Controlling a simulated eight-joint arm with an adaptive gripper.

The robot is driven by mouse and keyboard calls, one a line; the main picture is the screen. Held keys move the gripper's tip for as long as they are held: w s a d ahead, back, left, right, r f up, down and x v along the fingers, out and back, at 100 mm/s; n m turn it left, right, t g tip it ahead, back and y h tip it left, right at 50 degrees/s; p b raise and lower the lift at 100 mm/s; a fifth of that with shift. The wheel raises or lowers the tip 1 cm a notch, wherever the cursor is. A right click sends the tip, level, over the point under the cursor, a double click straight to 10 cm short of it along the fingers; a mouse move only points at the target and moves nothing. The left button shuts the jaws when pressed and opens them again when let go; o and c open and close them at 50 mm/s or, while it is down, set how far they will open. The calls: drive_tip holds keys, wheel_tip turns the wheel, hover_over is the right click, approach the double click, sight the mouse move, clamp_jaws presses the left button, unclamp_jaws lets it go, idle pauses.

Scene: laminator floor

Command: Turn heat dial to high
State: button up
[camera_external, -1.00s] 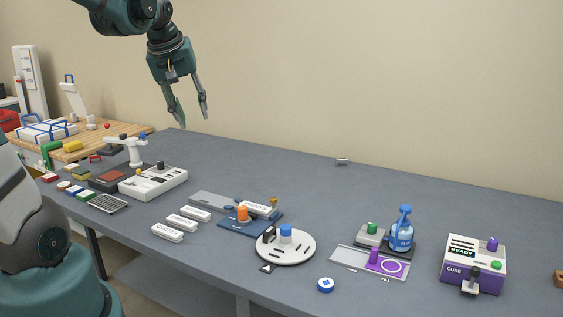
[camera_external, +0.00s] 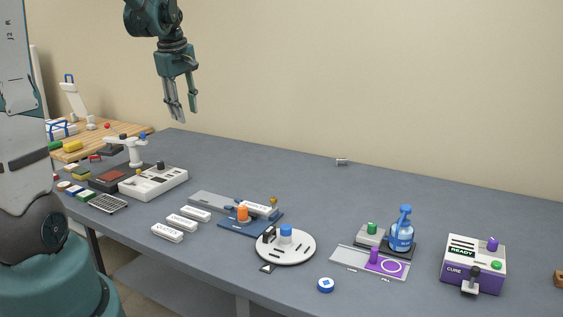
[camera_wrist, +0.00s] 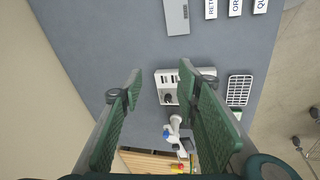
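A white control box (camera_external: 150,186) stands toward the left of the grey table, with a black knob (camera_external: 160,165) on top that looks like the heat dial. The wrist view shows the box (camera_wrist: 185,75) between and beyond my fingers, with the black knob (camera_wrist: 167,97) on its face. The dial's setting is too small to read. My gripper (camera_external: 182,114) hangs above the table, well above the box, fingers pointing down. It is open and empty; in the wrist view its two green-padded fingers (camera_wrist: 158,78) are spread apart.
A white lamp-like arm with a blue top (camera_external: 131,150) stands just behind the box. A slotted grille (camera_external: 104,203) and several white labelled blocks (camera_external: 167,232) lie near the front edge. A round white plate (camera_external: 284,256), blue bottle (camera_external: 401,234) and purple CURE unit (camera_external: 473,280) stand farther right.

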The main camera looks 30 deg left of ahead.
drive_tip(key=w+a+f+n+g+p, duration=0.1)
drive_tip(key=w+a+f+n, duration=0.2)
drive_tip(key=a, duration=0.3)
drive_tip(key=w+a+f+n+g, duration=0.1)
drive_tip(key=w+a+f+n, duration=0.1)
drive_tip(key=a+f, duration=0.25)
drive_tip(key=n+h+p, duration=0.1)
drive_tip(key=n+p, duration=0.1)
drive_tip(key=n, duration=0.4)
approach(160, 162)
drive_tip(key=shift+w+d+f+g, duration=0.2)
drive_tip(key=shift+w+g, duration=0.2)
drive_tip(key=shift+w, duration=0.15)
drive_tip(key=shift+a+f, duration=0.3)
drive_tip(key=shift+a, duration=0.05)
drive_tip(key=shift+f, duration=3.9)
drive_tip(key=c, duration=0.9)
